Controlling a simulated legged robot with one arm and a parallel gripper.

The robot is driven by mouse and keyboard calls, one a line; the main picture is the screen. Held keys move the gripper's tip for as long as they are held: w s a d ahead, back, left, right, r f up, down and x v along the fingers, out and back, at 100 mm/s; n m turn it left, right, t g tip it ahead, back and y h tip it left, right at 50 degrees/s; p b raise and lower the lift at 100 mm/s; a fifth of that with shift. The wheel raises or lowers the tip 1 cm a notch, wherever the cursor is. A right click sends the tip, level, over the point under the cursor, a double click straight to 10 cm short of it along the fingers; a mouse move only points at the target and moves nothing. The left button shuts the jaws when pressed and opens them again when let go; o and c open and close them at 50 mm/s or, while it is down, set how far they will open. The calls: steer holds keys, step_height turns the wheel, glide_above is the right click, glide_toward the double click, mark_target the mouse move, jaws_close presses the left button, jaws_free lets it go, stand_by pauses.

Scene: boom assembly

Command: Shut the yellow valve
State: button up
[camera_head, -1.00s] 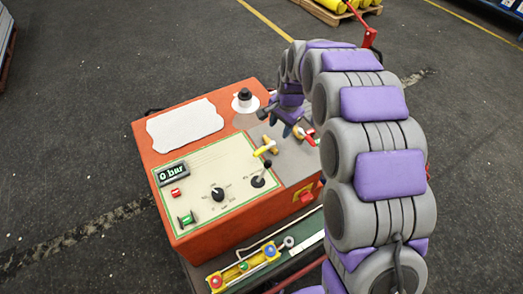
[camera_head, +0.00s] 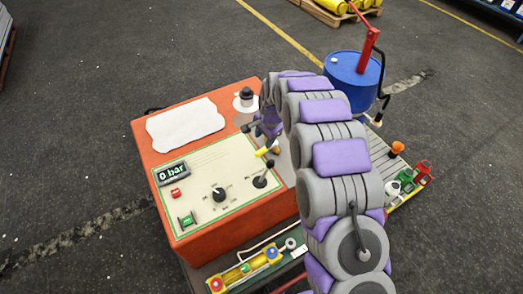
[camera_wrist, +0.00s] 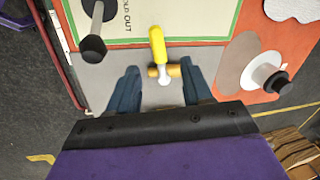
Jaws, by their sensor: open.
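The yellow valve (camera_wrist: 157,45) is a yellow lever handle on a brass fitting (camera_wrist: 174,71), set on the grey plate of the orange control box. In the wrist view its handle points away from my gripper, toward the cream panel. My gripper (camera_wrist: 160,75) is open, with its two blue fingers on either side of the brass fitting and nothing visibly held. I cannot tell how far above the fitting the fingers are. In the head view my arm hides part of the valve, and only the yellow handle tip (camera_head: 262,151) shows clearly beside my gripper (camera_head: 260,140).
A black-knobbed lever (camera_wrist: 92,48) stands left of the valve in the wrist view. A black knob on a white base (camera_wrist: 268,78) is at the right. The orange box (camera_head: 235,230) has a "0 bar" display (camera_head: 173,174). A blue drum (camera_head: 352,80) stands behind my arm.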

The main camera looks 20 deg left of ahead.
mark_target(261, 150)
steer(key=f, duration=0.2)
steer(key=f+b, duration=0.1)
steer(key=f, duration=0.5)
steer(key=shift+w+a+f+b, duration=0.15)
steer(key=shift+w+a+b, duration=0.15)
steer(key=shift+w+b, duration=0.05)
steer(key=shift+a+f, duration=0.15)
steer(key=shift+a, duration=0.15)
steer(key=shift+a, duration=0.1)
steer(key=shift+c, duration=0.4)
jaws_close()
steer(key=shift+w, duration=0.1)
